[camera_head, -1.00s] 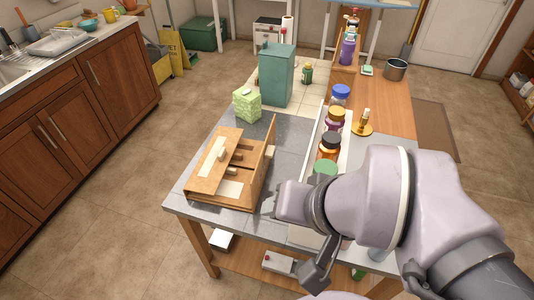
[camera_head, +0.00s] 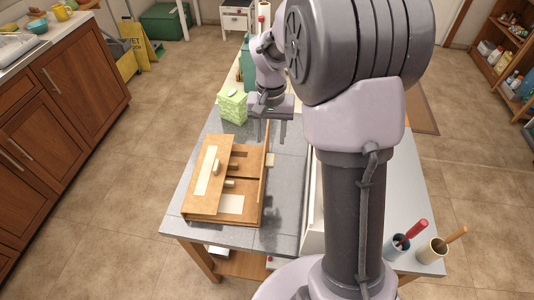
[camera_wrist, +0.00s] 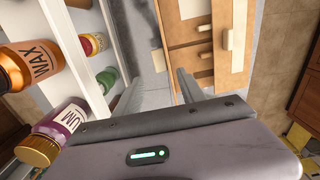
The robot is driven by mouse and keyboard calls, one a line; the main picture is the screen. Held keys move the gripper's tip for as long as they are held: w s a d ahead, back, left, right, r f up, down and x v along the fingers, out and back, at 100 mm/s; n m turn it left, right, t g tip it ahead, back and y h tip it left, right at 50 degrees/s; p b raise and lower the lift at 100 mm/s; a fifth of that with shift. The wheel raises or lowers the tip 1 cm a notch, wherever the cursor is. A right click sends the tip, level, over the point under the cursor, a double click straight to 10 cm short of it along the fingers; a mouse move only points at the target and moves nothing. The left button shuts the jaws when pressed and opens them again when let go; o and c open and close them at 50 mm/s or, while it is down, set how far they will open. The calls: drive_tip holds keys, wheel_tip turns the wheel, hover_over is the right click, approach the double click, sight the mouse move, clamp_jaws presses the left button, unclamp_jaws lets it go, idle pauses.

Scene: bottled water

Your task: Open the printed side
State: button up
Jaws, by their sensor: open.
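A light wooden case (camera_head: 190,204) lies on the grey table, with pale blank-looking panels and small wooden knobs; it also shows at the right in the wrist view (camera_wrist: 190,34). A thin wooden board (camera_head: 265,185) stands upright along its right edge, with a small pale knob (camera_head: 271,159) on its outer side. No print can be made out on the faces in view. My gripper (camera_head: 269,141) is open, fingers down, near the board's far end. In the wrist view my gripper's fingers (camera_wrist: 160,76) are apart; whether the board lies between them I cannot tell.
A green patterned block (camera_head: 232,106) stands behind the case. A white rack with bottles, including an orange WAX bottle (camera_wrist: 28,62) and a purple one (camera_wrist: 62,122), is close beside my gripper. Two cups with handled tools, one red-handled (camera_head: 411,234), stand at the right front.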

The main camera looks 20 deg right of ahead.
sight(270, 157)
wheel_tip(270, 157, down, 8)
drive_tip(key=shift+f+b, duration=0.1)
drive_tip(key=shift+b, duration=1.1)
clamp_jaws()
idle(0.4)
